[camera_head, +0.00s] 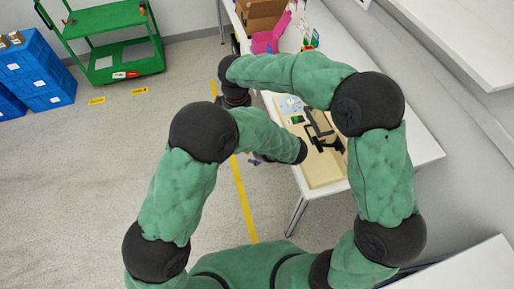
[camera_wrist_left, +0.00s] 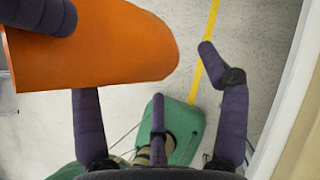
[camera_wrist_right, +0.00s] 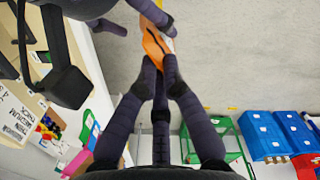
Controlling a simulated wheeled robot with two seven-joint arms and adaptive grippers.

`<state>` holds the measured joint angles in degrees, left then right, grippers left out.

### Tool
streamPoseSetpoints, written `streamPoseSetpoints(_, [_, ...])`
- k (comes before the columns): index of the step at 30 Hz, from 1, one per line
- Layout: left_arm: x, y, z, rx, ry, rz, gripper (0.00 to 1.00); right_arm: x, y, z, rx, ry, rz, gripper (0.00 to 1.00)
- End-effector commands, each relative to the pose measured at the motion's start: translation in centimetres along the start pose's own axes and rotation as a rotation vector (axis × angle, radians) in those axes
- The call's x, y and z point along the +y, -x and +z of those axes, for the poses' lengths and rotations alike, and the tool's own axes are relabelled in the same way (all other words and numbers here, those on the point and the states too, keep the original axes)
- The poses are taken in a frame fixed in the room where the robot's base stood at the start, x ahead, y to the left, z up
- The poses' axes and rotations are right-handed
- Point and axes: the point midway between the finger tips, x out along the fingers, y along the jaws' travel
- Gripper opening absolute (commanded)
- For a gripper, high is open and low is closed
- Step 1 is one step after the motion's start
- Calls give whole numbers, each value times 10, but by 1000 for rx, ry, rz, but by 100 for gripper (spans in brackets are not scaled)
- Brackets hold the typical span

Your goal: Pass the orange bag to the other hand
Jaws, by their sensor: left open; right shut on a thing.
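The orange bag (camera_wrist_right: 152,42) is pinched between the fingertips of my right gripper (camera_wrist_right: 159,78) in the right wrist view. In the left wrist view the bag (camera_wrist_left: 100,50) fills the upper left, with a purple finger of my right gripper across its corner. My left gripper (camera_wrist_left: 150,85) is open, its purple fingers spread. One of its fingers reaches the bag's lower edge; I cannot tell if it touches. Fingers of my left gripper also show beside the bag at the top of the right wrist view. In the head view the arms hide the bag.
A white table (camera_head: 405,150) holds a beige board (camera_head: 325,172) with a black device (camera_head: 320,130), a pink bin (camera_head: 268,42) and a cardboard box (camera_head: 258,12). A green cart (camera_head: 110,20) and blue crates (camera_head: 35,70) stand at the far left. The floor between is clear.

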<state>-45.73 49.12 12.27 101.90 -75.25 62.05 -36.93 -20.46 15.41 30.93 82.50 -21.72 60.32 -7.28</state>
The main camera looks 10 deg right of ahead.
Motion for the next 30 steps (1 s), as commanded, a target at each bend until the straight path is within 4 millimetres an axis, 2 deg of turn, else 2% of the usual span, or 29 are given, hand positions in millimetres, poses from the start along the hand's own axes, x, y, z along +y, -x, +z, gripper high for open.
streamPoseSetpoints(6, [0, -15, 0, 1, 0, -1, 74, 0, 0, 0, 0, 0, 0, 0])
streamPoseSetpoints(15, [-1, -17, 0, 1, 1, -2, 74, 0, 0, 0, 0, 0, 0, 0])
streamPoseSetpoints(16, [-1, -17, 0, 1, 1, -2, 72, 0, 0, 0, 0, 0, 0, 0])
streamPoseSetpoints(22, [-1, -17, 0, 1, 1, -2, 15, 0, 0, 0, 1, 0, 0, 0])
streamPoseSetpoints(23, [-1, -17, 0, 1, 1, -2, 12, 0, 0, 0, 1, 0, 0, 0])
streamPoseSetpoints(27, [-1, -17, 0, 1, 0, -3, 11, 0, 1, 0, 2, 0, -1, 0])
streamPoseSetpoints(28, [-1, -17, 0, 1, 0, -3, 11, 0, 1, 0, 2, 0, -1, 17])
streamPoseSetpoints(29, [-1, -17, 0, 1, 0, -3, 11, 0, 1, 0, 2, 0, -1, 25])
streamPoseSetpoints(30, [-1, -17, 0, 1, -1, -3, 5, -1, 1, 0, 2, 0, -1, 36])
